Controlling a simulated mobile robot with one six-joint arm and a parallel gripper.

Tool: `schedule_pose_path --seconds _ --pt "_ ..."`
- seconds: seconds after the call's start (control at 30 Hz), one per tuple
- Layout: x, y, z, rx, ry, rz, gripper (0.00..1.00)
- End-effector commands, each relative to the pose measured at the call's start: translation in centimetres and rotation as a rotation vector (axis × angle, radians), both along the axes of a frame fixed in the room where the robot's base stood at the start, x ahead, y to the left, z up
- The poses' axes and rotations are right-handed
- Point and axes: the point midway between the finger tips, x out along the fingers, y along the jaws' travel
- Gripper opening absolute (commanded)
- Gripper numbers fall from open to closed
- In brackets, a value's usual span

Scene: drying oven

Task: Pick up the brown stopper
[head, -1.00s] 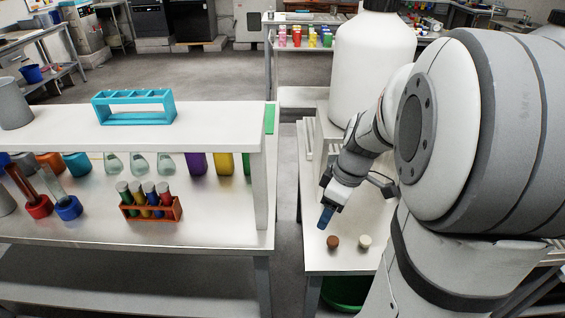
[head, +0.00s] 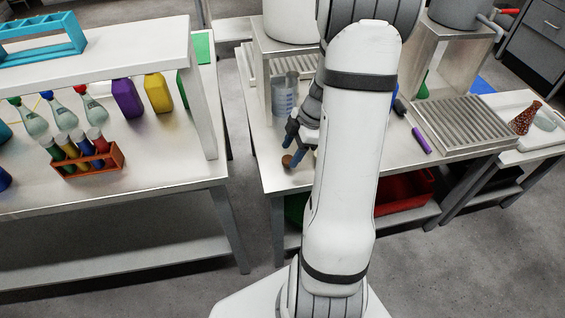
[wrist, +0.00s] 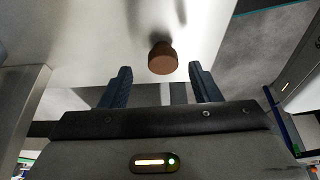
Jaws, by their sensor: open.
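The brown stopper (head: 287,161) sits on the white table (head: 275,182) near its front edge, left of my arm. In the wrist view the stopper (wrist: 163,58) lies a little ahead of my fingertips, roughly centred between them. My gripper (wrist: 159,80) is open and empty, its two blue-grey fingers apart on either side. In the head view my gripper (head: 297,148) is just above and beside the stopper, partly hidden by my arm. The pale stopper beside it is not visible now.
A clear beaker (head: 285,95) stands behind my gripper. A metal grate (head: 461,124), a purple marker (head: 421,141) and a red bin (head: 404,190) are to the right. The left bench (head: 190,174) holds a rack of stoppered tubes (head: 100,160), across a floor gap.

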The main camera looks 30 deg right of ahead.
Motion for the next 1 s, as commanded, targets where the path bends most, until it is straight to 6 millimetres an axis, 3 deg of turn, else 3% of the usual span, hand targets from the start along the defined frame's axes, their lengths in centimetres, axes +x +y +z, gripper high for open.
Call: schedule_pose_path --seconds 0.13,0.4,1.0 --pt "0.2 0.6 -1.6 0.001 0.000 0.001 0.57" --pt "0.2 0.7 -1.8 -0.001 -0.001 0.000 0.57" --pt "0.2 0.6 -1.8 -0.001 -0.001 -0.003 0.09"
